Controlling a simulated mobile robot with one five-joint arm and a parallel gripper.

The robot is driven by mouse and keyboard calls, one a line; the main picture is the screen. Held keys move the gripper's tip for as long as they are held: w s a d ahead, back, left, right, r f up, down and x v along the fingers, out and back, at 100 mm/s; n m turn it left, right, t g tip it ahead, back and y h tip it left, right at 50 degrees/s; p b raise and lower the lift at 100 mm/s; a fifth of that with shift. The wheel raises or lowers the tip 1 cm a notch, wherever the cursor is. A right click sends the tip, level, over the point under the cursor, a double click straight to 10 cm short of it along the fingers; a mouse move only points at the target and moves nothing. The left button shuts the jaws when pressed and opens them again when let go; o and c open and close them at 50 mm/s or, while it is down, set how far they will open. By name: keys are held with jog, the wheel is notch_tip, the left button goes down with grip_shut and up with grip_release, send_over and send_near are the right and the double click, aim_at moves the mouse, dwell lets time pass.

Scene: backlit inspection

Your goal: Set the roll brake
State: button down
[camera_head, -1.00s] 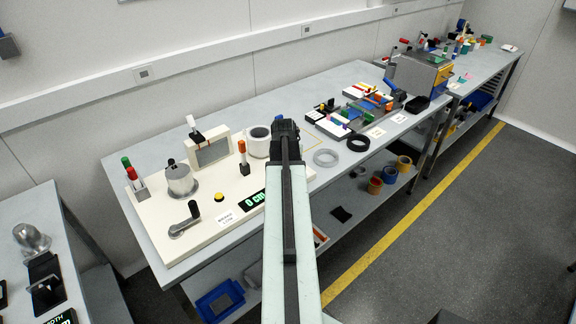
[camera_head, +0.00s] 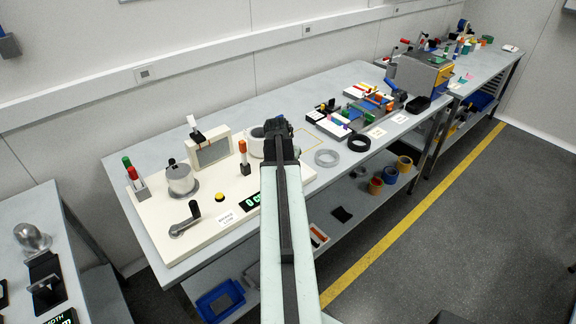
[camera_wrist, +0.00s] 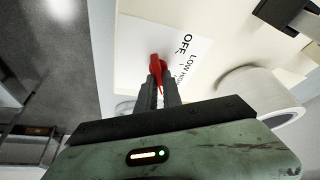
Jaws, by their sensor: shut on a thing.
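The roll brake control is a small red lever (camera_wrist: 156,63) in the wrist view. It stands by a white label (camera_wrist: 185,42) printed OFF, LOW and a third word, partly unclear. My gripper (camera_wrist: 158,77) is shut on the lever, with its two dark fingers on either side. Which word the lever points at cannot be told. In the head view my gripper (camera_head: 278,128) is at the right end of the cream machine base (camera_head: 205,225), and the lever is hidden by my arm. A card on the base (camera_head: 227,218) appears to read BRAKE LOW.
A white roll (camera_head: 256,143) stands beside my gripper; it also shows in the wrist view (camera_wrist: 262,90). A crank (camera_head: 187,222), yellow button (camera_head: 219,197) and orange-topped post (camera_head: 243,155) are on the base. Grey and black rings (camera_head: 327,158) lie to the right.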

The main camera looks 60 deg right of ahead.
jog(key=c, duration=1.5)
grip_release()
jog(key=p+v, duration=0.7)
jog(key=shift+r, duration=0.4)
jog(key=shift+a, duration=0.15)
